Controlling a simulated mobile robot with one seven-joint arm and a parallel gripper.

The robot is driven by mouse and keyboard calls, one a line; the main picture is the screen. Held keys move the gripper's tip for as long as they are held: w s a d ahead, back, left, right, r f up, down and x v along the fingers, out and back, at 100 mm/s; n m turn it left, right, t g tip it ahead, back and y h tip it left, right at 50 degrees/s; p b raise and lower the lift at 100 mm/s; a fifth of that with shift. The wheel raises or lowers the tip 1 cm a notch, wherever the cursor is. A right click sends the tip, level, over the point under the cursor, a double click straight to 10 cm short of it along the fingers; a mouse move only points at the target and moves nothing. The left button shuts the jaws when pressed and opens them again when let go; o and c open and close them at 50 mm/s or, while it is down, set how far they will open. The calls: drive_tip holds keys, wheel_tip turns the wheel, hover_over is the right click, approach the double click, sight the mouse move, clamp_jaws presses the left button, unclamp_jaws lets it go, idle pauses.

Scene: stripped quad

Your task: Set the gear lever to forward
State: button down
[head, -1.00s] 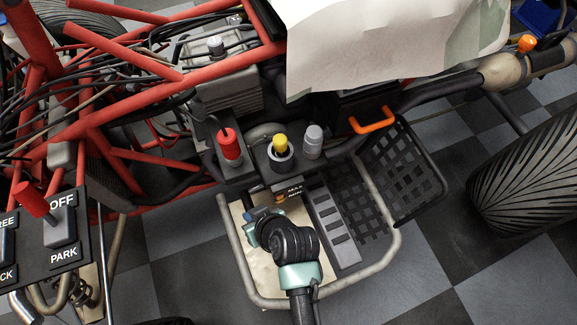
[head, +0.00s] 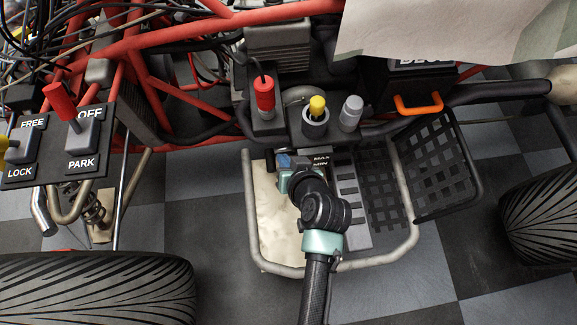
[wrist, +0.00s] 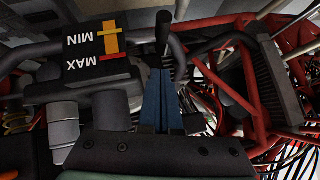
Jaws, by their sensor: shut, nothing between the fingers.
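My gripper (head: 284,160) is shut, its blue fingers together above the left part of the footwell frame. In the wrist view the shut fingers (wrist: 160,95) point up the picture at a black-handled lever (wrist: 163,28). The lever lies just beyond the fingertips; I cannot tell whether they touch. No forward mark is readable, so I cannot confirm that this is the gear lever. In the head view my wrist and arm cover much of that spot.
Red (head: 264,95), yellow (head: 317,106) and grey (head: 351,112) knobs stand behind the gripper. A panel with a red OFF/PARK lever (head: 62,103) is at left. An orange handle (head: 418,106) is at right. Red frame tubes (head: 175,97) and the tube footwell frame (head: 252,220) surround the space.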

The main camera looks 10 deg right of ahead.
sight(272, 156)
drive_tip(key=w+f+b, duration=0.1)
drive_tip(key=f, duration=0.1)
drive_tip(key=w+a+f+b, duration=0.1)
drive_tip(key=f, duration=0.1)
drive_tip(key=w+a+f+b, duration=0.1)
drive_tip(key=f+b, duration=0.1)
drive_tip(key=f, duration=0.1)
